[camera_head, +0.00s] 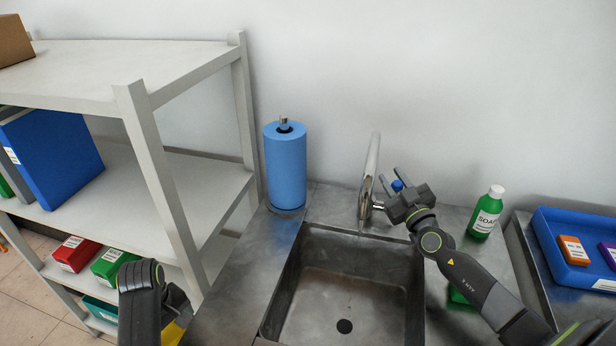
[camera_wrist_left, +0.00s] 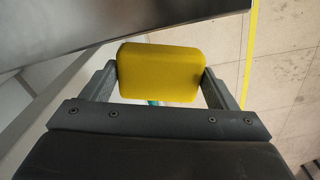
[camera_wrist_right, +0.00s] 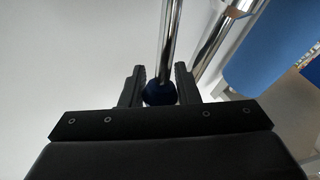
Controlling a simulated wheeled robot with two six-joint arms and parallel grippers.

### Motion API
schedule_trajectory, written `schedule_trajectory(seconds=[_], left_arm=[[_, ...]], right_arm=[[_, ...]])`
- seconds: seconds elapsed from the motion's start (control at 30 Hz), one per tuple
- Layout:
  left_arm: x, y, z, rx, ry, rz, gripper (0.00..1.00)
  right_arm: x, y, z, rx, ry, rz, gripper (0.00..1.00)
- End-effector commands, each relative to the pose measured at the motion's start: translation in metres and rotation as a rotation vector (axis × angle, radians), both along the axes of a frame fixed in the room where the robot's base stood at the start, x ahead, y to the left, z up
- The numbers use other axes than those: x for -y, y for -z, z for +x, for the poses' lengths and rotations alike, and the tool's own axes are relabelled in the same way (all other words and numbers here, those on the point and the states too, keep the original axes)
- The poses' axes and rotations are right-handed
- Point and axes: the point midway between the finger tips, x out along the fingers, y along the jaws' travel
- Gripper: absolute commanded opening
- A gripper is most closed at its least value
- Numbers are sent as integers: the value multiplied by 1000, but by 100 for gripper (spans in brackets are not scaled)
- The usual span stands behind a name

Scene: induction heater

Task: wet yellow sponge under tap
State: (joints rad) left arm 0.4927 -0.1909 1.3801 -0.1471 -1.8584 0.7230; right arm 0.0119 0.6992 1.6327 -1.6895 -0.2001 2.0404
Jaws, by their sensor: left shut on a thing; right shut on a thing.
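The yellow sponge (camera_wrist_left: 160,72) is held between the two fingers of my left gripper (camera_wrist_left: 160,82), which is shut on it. In the head view the left gripper is low, left of the sink, and only a bit of the sponge (camera_head: 174,333) shows beside it. The chrome tap (camera_head: 370,170) rises behind the sink (camera_head: 340,290), its spout above the back of the basin. My right gripper (camera_head: 391,180) is shut on the blue tap knob (camera_head: 397,185), to the right of the spout; the knob also shows between the fingers in the right wrist view (camera_wrist_right: 159,92).
A blue paper roll (camera_head: 285,165) stands left of the tap. A green soap bottle (camera_head: 486,212) stands right of it, near a blue tray (camera_head: 545,240). A white shelf rack (camera_head: 165,190) fills the left side. The basin is empty.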

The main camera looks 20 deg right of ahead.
Motion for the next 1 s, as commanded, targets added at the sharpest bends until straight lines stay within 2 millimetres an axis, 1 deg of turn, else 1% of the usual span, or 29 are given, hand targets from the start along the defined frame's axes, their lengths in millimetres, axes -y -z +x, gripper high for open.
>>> schedule_trajectory(seconds=[0.17,0.2,0.33,0.37,0.73,0.87,1.0], left_arm=[[0,-1,0,0,0,0,63],[0,-1,0,0,0,0,63],[0,-1,0,0,0,0,63],[0,-1,0,0,0,0,63],[0,-2,0,0,0,0,63],[0,-11,0,0,0,0,63],[0,-28,0,0,0,0,63]], right_arm=[[0,0,0,-1,-1,0,0],[0,0,0,-1,-1,1,31],[0,0,0,-2,0,1,48],[0,0,0,-2,0,1,50],[0,-1,0,-4,-1,2,50],[1,-4,2,-14,-1,11,50],[3,-7,5,-40,-1,33,50]])
